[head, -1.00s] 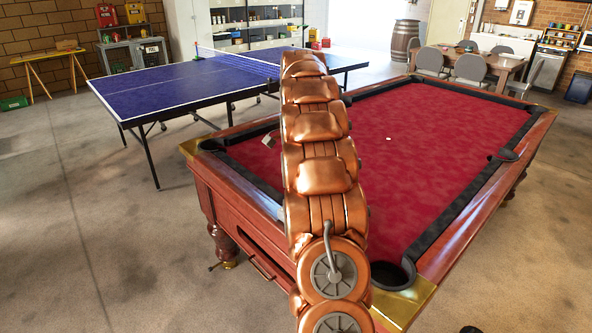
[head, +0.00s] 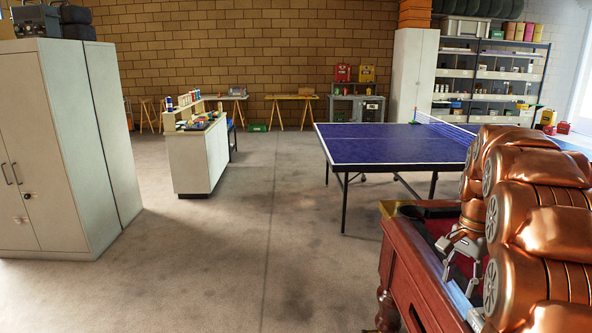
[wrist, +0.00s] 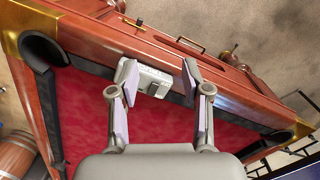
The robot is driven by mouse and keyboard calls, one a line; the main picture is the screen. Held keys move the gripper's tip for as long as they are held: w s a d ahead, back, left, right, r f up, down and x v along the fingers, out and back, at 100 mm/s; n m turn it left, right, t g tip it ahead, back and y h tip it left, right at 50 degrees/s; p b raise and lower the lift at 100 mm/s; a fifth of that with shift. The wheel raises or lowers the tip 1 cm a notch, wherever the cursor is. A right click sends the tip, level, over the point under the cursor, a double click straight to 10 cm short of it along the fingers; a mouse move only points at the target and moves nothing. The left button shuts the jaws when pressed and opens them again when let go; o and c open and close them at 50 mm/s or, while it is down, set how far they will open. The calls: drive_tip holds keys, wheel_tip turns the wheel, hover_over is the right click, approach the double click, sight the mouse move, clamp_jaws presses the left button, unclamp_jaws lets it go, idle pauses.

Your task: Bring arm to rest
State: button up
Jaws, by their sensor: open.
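My gripper (head: 462,275) is at the lower right of the head view, over the near end of the pool table, with its arm folded in coppery links beside it. In the wrist view my gripper (wrist: 158,78) has its two fingers spread apart. A small grey-white box-like object (wrist: 152,82) shows between the fingertips, at the table's cushion edge. I cannot tell whether it touches a fingertip; the fingers are not closed on it.
The pool table (head: 425,270) with red cloth and wooden rails lies under my gripper. A blue ping-pong table (head: 385,148) stands beyond it. A tall grey cabinet (head: 60,150) is at left, a white counter (head: 197,160) behind. The concrete floor between is clear.

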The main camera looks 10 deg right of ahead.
drive_tip(key=s+a+n, duration=0.4)
drive_tip(key=s+a, duration=0.1)
drive_tip(key=a, duration=0.5)
drive_tip(key=s+a+f+n, duration=0.3)
drive_tip(key=s+a+n, duration=0.2)
drive_tip(key=s, duration=0.6)
drive_tip(key=s+a+f+n+g, duration=0.1)
drive_tip(key=s+a+f+n, duration=0.2)
drive_tip(key=s+a, duration=0.7)
drive_tip(key=shift+s+f+n, duration=0.4)
drive_tip(key=shift+s+n, duration=0.05)
drive_tip(key=shift+n, duration=0.55)
